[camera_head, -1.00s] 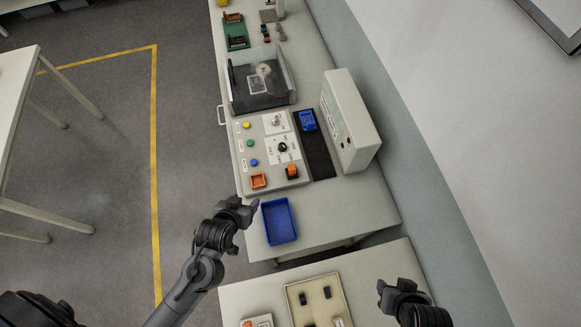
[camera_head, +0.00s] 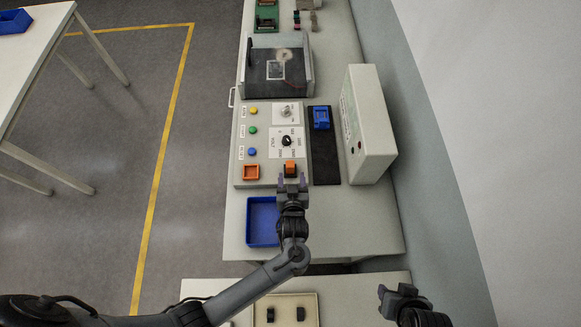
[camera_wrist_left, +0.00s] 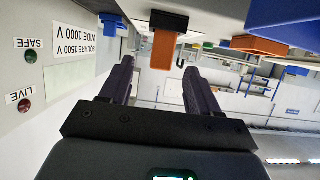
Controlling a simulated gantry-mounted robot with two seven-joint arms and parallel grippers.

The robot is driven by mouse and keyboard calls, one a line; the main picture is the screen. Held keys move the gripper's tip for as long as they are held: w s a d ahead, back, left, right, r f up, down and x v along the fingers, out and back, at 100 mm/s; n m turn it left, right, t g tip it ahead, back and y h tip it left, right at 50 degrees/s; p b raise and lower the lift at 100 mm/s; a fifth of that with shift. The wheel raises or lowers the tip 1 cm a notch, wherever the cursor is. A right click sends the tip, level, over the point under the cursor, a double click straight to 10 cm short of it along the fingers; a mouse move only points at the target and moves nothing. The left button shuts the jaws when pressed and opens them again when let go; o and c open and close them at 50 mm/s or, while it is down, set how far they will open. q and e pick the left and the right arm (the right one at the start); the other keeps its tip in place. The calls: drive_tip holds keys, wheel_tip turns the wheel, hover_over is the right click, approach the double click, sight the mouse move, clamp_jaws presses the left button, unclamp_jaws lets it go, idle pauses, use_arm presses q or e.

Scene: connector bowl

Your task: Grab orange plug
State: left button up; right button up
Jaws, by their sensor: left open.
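The orange plug (camera_head: 290,167) stands at the lower right of the grey control panel (camera_head: 264,178). In the left wrist view the orange plug (camera_wrist_left: 162,50) hangs upside down in the picture, with a dark part at its base. My left gripper (camera_head: 291,182) is open just in front of the plug. In the left wrist view its two fingers (camera_wrist_left: 160,84) point toward the plug, which shows between and beyond their tips. I cannot tell whether they touch it. My right gripper (camera_head: 391,293) is at the lower right, away from the panel; its jaw gap is unclear.
An orange square socket (camera_head: 251,172) sits left of the plug. A blue tray (camera_head: 262,212) lies below the panel, partly behind my left arm. A blue connector (camera_head: 321,118) is on a black strip. A grey box (camera_head: 366,125) labelled SAFE and LIVE stands at right.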

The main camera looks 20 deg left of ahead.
sight(290, 170)
use_arm(q)
drive_tip(key=shift+x, duration=3.2)
drive_tip(key=shift+s+a+f, duration=0.1)
drive_tip(key=shift+c, duration=0.4)
drive_tip(key=c, duration=1)
